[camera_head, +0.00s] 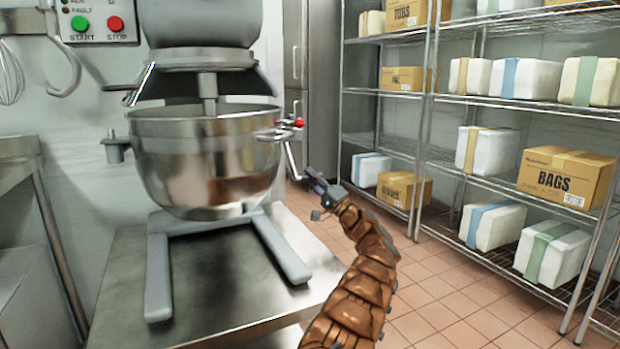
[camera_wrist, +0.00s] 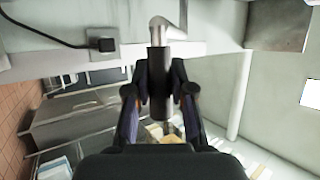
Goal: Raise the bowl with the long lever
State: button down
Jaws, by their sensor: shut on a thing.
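The steel bowl (camera_head: 207,160) sits upright in the mixer's grey forked stand (camera_head: 200,228), below the mixer head (camera_head: 200,60). The long lever (camera_head: 291,160) is a bent metal rod hanging down at the bowl's right side. My gripper (camera_head: 318,186) is at its lower end. In the wrist view, my gripper (camera_wrist: 159,74) is shut on the lever's dark cylindrical grip (camera_wrist: 160,95), with a finger on each side. The metal rod (camera_wrist: 166,30) bends away above the grip. In the head view the grip is small and hard to make out.
A red knob (camera_head: 298,122) stands close above the lever. The mixer stands on a steel table (camera_head: 235,300). Wire shelves (camera_head: 430,120) with boxes and wrapped packs fill the right side. The tiled floor (camera_head: 440,300) between table and shelves is clear.

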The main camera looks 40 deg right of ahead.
jog(key=shift+s+d+r, duration=0.1)
jog(key=shift+s+d, duration=0.25)
jog(key=shift+d, duration=0.25)
jog(key=c, duration=1.3)
grip_release()
jog(key=shift+s+d, duration=0.1)
jog(key=o, duration=0.3)
jog(key=shift+w+a, duration=0.25)
jog(key=shift+a, duration=0.05)
jog(key=shift+w+a, duration=0.1)
jog(key=shift+a, duration=0.05)
jog(key=v, duration=1.2)
